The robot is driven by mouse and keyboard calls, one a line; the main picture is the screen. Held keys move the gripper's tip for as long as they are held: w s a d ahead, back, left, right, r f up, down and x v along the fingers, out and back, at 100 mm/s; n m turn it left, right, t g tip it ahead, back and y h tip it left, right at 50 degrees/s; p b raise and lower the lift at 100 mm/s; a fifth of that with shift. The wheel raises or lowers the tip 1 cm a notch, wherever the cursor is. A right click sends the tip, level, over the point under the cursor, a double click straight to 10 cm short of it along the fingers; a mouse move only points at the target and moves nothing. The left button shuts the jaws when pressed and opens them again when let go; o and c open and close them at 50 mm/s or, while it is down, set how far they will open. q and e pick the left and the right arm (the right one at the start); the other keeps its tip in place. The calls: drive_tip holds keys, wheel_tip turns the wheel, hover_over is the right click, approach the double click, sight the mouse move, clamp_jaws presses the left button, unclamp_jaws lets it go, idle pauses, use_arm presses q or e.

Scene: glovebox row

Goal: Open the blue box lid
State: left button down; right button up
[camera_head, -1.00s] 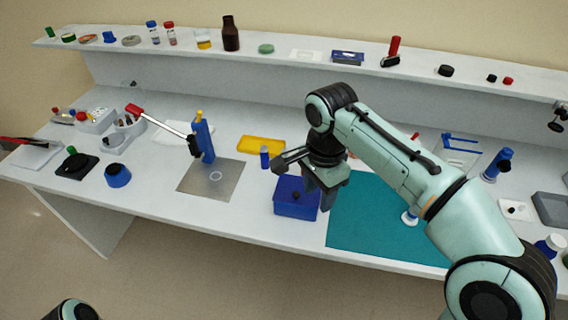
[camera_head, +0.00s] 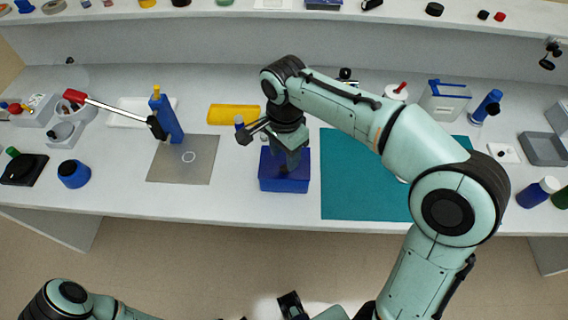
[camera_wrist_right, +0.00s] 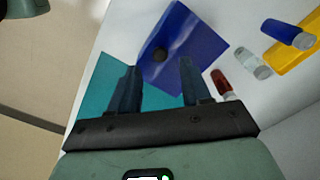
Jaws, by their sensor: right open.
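The blue box (camera_head: 284,184) stands on the bench between the metal plate and the teal mat, and its lid looks shut. In the right wrist view the blue box (camera_wrist_right: 192,48) shows a dark round knob (camera_wrist_right: 160,55) near one edge. My right gripper (camera_head: 290,164) points down over the box and hides part of its top. In the right wrist view my right gripper (camera_wrist_right: 158,66) is open, with the knob showing between and just beyond the fingertips. Whether the fingers touch the lid cannot be told.
A teal mat (camera_head: 350,190) lies right of the box, and a metal plate (camera_head: 180,168) lies left. The bench front is clear.

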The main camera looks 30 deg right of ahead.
sight(284, 167)
use_arm(q)
drive_tip(key=shift+s+f, duration=0.1)
drive_tip(key=shift+f, duration=0.25)
use_arm(e)
drive_tip(key=shift+f, duration=2.1)
